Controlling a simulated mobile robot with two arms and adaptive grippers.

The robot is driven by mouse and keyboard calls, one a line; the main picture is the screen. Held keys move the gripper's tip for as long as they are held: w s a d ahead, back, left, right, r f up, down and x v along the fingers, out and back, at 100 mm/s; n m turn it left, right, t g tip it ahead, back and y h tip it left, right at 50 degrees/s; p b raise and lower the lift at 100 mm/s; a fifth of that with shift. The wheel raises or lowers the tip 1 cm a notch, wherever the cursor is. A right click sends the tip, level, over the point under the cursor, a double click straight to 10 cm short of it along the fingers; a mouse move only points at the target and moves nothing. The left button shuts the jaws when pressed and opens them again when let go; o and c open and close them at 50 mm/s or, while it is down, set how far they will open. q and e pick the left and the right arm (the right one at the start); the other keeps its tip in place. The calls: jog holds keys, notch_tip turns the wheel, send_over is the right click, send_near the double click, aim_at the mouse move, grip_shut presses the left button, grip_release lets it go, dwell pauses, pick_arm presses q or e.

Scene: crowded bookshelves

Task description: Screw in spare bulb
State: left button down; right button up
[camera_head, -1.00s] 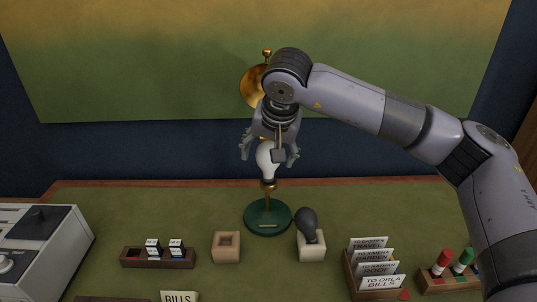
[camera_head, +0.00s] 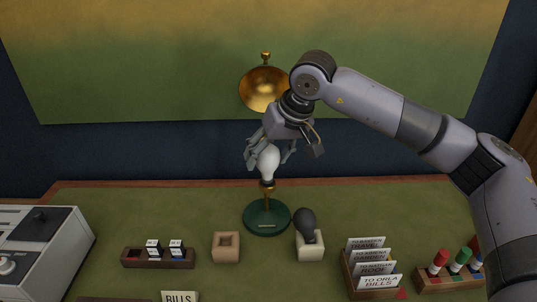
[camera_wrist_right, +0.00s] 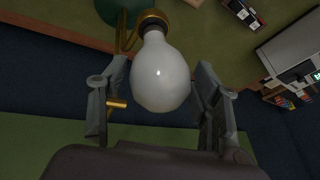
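The lamp has a round green base (camera_head: 267,218), a thin brass stem and a white bulb (camera_head: 268,161) sitting upright at its socket. In the right wrist view the white bulb (camera_wrist_right: 162,76) is base-up in the picture, at the brass socket (camera_wrist_right: 152,22). My right gripper (camera_head: 270,156) is around the bulb with its fingers spread; the wrist view shows gaps between fingers and glass. A dark grey bulb (camera_head: 305,222) stands in a cream block (camera_head: 311,249) right of the lamp. My left gripper is not in view.
A brass dome shade (camera_head: 264,88) is behind the gripper. In front stand an empty wooden holder (camera_head: 226,248), a dark tray with small blocks (camera_head: 157,261), a card rack (camera_head: 370,270) and a marker stand (camera_head: 450,279). A grey machine (camera_head: 38,250) is at left.

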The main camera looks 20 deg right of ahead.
jog(key=c, duration=0.6)
jog(key=shift+f+m+t+b, duration=0.1)
jog(key=shift+m+t+b, duration=0.2)
jog(key=shift+m+b, duration=0.25)
jog(key=shift+c, duration=0.3)
jog(key=shift+a+m+h+b, duration=0.1)
jog(key=shift+m+h+b, duration=0.25)
jog(key=shift+m+h, duration=0.6)
jog(key=m+h, duration=0.1)
jog(key=m, duration=0.3)
jog(key=shift+b, duration=0.35)
jog(key=m, duration=0.1)
jog(key=m+h, duration=0.1)
jog(key=m, duration=0.1)
jog(key=m+h, duration=0.1)
jog(key=shift+a+r, duration=0.15)
jog(key=shift+r, duration=0.1)
jog(key=m+h+p, duration=0.1)
jog(key=m, duration=0.2)
jog(key=shift+g, duration=0.4)
jog(key=shift+f+m+g+h, duration=0.1)
jog(key=shift+m+g+h, duration=0.2)
jog(key=shift+m, duration=0.7)
